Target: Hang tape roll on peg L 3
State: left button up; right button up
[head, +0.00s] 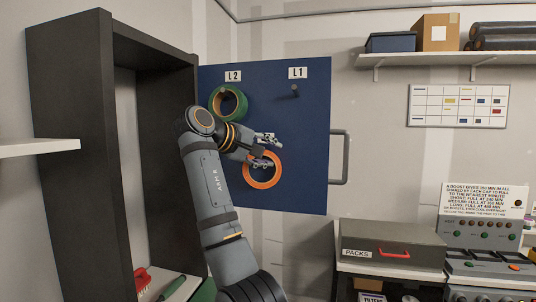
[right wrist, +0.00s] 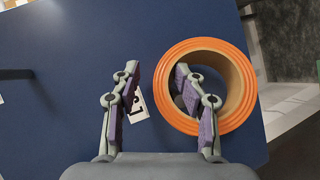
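The orange tape roll (head: 262,184) is at the lower middle of the blue board (head: 306,140), its face parallel to it. In the right wrist view the roll (right wrist: 243,90) shows its open hole. My right gripper (head: 273,152) is open at the roll's upper rim. In the right wrist view the gripper (right wrist: 157,70) has one finger outside the rim and the other over the hole, with a gap to the rim. A partly hidden label (right wrist: 136,103) starting with L sits between the fingers. Something dark shows in the hole behind the finger; I cannot clearly tell it is the peg.
A green tape roll (head: 214,103) hangs under label L2 (head: 233,76). The L1 peg (head: 294,90) is bare. A dark open cabinet (head: 75,150) stands left, and a grey handle (head: 346,157) juts from the board's right edge. A grey PACKS case (head: 395,238) sits lower right.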

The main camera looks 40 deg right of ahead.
jog(key=v, duration=1.1)
jog(key=shift+a, duration=0.35)
jog(key=shift+s+a+r, duration=0.1)
